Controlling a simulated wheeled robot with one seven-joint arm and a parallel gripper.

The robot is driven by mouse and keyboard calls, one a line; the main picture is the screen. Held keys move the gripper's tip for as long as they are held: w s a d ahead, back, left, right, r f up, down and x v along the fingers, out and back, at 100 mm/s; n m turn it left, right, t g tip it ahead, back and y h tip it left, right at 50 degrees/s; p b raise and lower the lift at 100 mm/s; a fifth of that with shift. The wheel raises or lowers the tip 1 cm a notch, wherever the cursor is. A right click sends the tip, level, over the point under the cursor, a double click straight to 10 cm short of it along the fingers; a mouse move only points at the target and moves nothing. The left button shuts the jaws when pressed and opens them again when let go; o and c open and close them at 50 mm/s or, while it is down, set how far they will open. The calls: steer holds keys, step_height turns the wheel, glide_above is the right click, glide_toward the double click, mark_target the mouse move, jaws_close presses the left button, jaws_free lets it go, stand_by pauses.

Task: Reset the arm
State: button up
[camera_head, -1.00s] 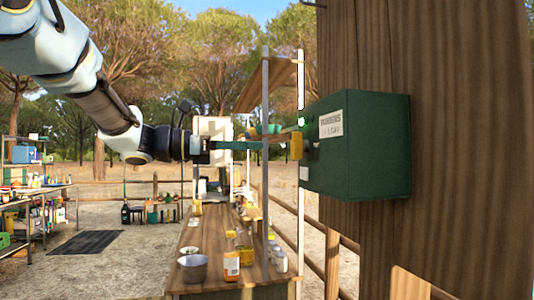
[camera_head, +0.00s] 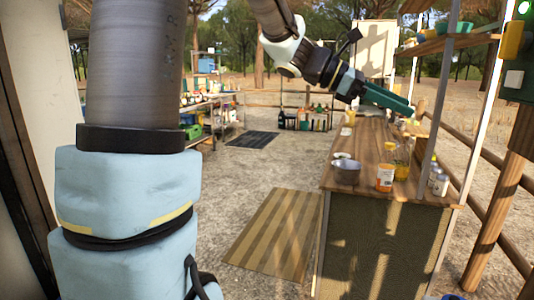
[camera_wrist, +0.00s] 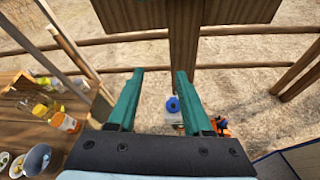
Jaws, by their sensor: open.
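My gripper (camera_head: 388,100) has green fingers and is raised above the wooden counter (camera_head: 390,180) in the head view. In the wrist view my gripper (camera_wrist: 158,85) is open, with its two green fingers apart and nothing between them. My arm is bent, with its grey and pale blue links large at the left of the head view.
A metal bowl (camera_head: 346,172), an orange-labelled jar (camera_head: 385,178) and several bottles stand on the counter. A post with a shelf (camera_head: 448,42) rises at its right. A green box (camera_head: 518,60) is at the right edge. A striped mat (camera_head: 272,235) lies on open ground.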

steer(key=a+f+m+t+y, duration=0.3)
steer(key=a+f+m+y, duration=0.3)
steer(key=a+f, duration=1.2)
steer(key=s+a+f+m+t+y, duration=0.1)
steer(key=a+f+m+y, duration=0.2)
steer(key=a, duration=0.5)
steer(key=s+a+f+m+t+y, duration=0.1)
steer(key=a+f+m+y, duration=0.2)
steer(key=a, duration=0.5)
step_height(320, 180, down, 3)
steer(key=shift+r+m+y, duration=0.2)
steer(key=shift+m+y, duration=0.2)
steer(key=shift+m, duration=0.4)
